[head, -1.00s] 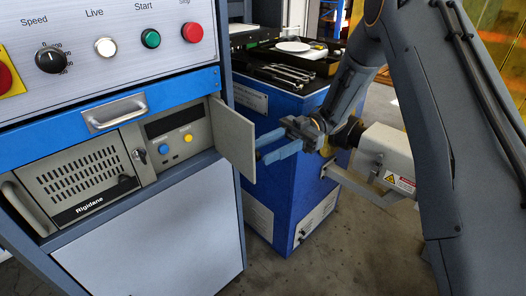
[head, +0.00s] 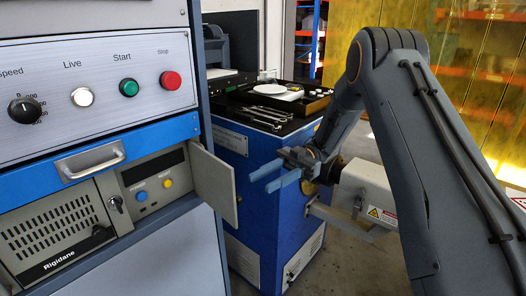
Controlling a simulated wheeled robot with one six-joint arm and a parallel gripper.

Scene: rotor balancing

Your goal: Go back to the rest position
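My gripper (head: 261,180) is in the middle of the head view, at the end of my raised and bent arm. Its two blue-grey fingers are apart with nothing visible between them. They point left toward a small open grey door (head: 215,186) on the control cabinet, with a gap between the fingertips and the door's edge. The door stands swung out beside a unit with a blue and a yellow button (head: 168,183).
The cabinet panel (head: 110,75) with knob and buttons fills the left. Behind my gripper stands a blue bench (head: 245,150) with tools (head: 270,115) and a tray (head: 305,103) on top. A white machine housing (head: 365,185) is just right of and behind my gripper.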

